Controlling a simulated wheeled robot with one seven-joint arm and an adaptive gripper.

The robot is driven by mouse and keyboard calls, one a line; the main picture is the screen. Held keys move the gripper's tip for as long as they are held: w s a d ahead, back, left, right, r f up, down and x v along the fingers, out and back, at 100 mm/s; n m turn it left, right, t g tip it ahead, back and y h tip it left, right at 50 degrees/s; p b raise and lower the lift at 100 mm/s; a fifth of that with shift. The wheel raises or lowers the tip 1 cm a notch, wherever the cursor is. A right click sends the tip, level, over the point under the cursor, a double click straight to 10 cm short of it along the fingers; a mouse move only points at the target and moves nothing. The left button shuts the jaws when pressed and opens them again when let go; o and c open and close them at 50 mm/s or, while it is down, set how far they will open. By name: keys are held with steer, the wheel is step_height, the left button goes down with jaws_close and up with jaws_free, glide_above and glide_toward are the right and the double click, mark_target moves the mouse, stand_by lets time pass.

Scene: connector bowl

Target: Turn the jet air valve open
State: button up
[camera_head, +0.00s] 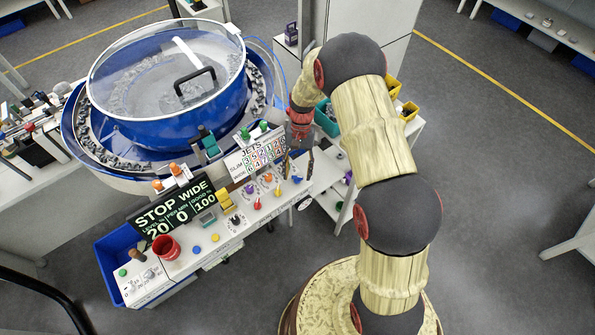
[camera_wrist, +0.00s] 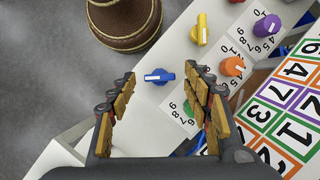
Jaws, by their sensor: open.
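The white control panel (camera_head: 232,243) has several coloured knobs, and I cannot read which one is labelled jet air valve. In the wrist view a blue knob (camera_wrist: 159,76) lies between and just beyond my open fingertips (camera_wrist: 161,82). No contact shows. A yellow knob (camera_wrist: 200,30), an orange knob (camera_wrist: 232,66) and a purple knob (camera_wrist: 267,26) stand to its right, with number dials beside some. A green knob (camera_wrist: 188,112) is partly hidden by the right finger. In the head view my gripper (camera_head: 298,164) hangs over the panel's right end, above the blue knob (camera_head: 297,180).
The JETS number board (camera_head: 255,155) stands close left of my gripper. Open floor (camera_head: 500,170) lies to the right.

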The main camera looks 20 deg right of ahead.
steer(key=shift+r, duration=0.1)
steer(key=v, duration=1.1)
steer(key=shift+w+r, duration=0.2)
steer(key=shift+r, duration=0.2)
steer(key=s+r+n+t+b, duration=0.2)
steer(key=s+r, duration=0.4)
steer(key=s, duration=0.3)
steer(key=s+a+r+n+t+h+b, duration=0.1)
steer(key=s+r+t+b, duration=0.3)
steer(key=s, duration=0.5)
steer(key=s+a+r+n+t+h+b, duration=0.1)
steer(key=s+r+n+t+b, duration=0.1)
steer(key=s+r, duration=0.6)
steer(key=shift+s+a+r+n+t+b, duration=0.25)
steer(key=shift+s+t+b, duration=0.25)
steer(key=shift+s+t, duration=0.35)
